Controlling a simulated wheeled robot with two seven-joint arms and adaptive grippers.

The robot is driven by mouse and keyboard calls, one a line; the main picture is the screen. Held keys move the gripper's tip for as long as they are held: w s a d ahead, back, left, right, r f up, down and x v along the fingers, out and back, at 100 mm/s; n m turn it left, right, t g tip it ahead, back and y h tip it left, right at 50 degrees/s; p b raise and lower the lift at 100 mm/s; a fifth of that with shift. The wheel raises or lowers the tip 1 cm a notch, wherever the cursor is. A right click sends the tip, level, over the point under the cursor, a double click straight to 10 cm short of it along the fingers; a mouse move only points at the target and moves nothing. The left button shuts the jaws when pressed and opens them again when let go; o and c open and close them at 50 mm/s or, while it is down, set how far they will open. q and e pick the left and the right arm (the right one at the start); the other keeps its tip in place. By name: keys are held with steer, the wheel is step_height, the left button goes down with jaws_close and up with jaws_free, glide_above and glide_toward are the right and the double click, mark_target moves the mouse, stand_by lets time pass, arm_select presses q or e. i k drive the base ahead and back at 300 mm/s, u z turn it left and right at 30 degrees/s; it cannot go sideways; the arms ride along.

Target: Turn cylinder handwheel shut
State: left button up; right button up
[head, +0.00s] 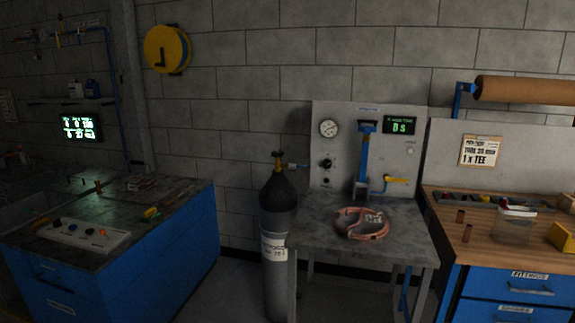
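A dark gas cylinder (278,215) stands upright on the floor at the left side of a small grey table. Its small dark handwheel (278,154) sits on top, above a brass valve (278,166). How far the handwheel is turned cannot be told. A short fitting (296,166) runs from the valve toward the upright panel. Neither of my grippers shows in the head view.
The grey table (315,212) bears a coiled copper tube (350,228) with a label and a blue stand (364,160). The panel has a round gauge (328,129) and a green display (400,126). A blue bench (180,240) stands left; a wooden-topped bench (490,240) stands right. Floor shows between.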

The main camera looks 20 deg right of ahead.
mark_target(276, 153)
steer(key=z, duration=0.75)
steer(key=i, duration=1.6)
steer(key=u, duration=0.8)
